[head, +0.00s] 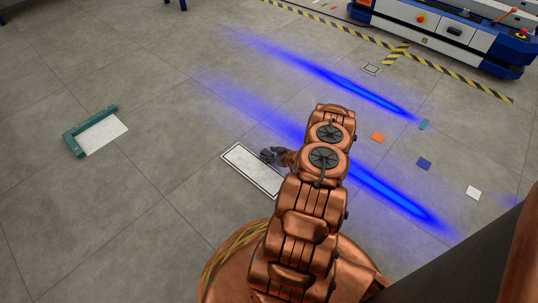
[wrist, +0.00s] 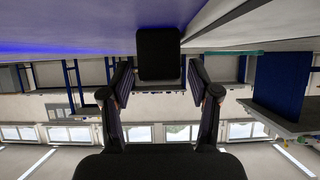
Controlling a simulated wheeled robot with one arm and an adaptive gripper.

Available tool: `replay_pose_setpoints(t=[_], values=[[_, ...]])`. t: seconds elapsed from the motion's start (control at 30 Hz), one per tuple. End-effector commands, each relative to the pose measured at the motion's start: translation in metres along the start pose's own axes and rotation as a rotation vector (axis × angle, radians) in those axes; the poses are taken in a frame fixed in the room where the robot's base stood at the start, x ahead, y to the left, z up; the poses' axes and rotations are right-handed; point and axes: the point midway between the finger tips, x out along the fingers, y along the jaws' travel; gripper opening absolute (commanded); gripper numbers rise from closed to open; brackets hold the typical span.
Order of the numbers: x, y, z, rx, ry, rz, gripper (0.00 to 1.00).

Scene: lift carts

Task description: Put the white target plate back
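Several white pieces show in the head view, and I cannot tell which is the target plate. A small white square (head: 473,192) lies on the floor at right. A white panel (head: 103,136) lies against a teal corner bracket (head: 72,144) at left. A black-outlined white rectangle (head: 250,169) lies in front of my base. My gripper (head: 272,155) is beside or over that rectangle's upper right edge. In the wrist view its two fingers (wrist: 160,72) are apart. A dark rounded block (wrist: 158,42) appears between them without clear contact; I cannot tell what it is.
Small orange (head: 378,137), blue (head: 424,163) and teal (head: 424,124) tiles lie right of my arm. A white-and-blue machine (head: 450,32) stands at top right behind yellow-black floor tape (head: 440,65). Blue light streaks cross the floor. The floor at left is mostly clear.

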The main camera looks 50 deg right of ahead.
Motion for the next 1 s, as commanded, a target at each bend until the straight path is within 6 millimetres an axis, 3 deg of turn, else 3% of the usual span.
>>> replay_pose_setpoints(t=[0.37,0.8,1.0], values=[[-0.006,0.001,-0.002,0.000,0.000,0.001,0.62],[-0.084,0.001,-0.004,0.003,-0.001,0.002,0.62],[-0.110,0.000,-0.002,0.003,-0.001,0.001,0.62]])
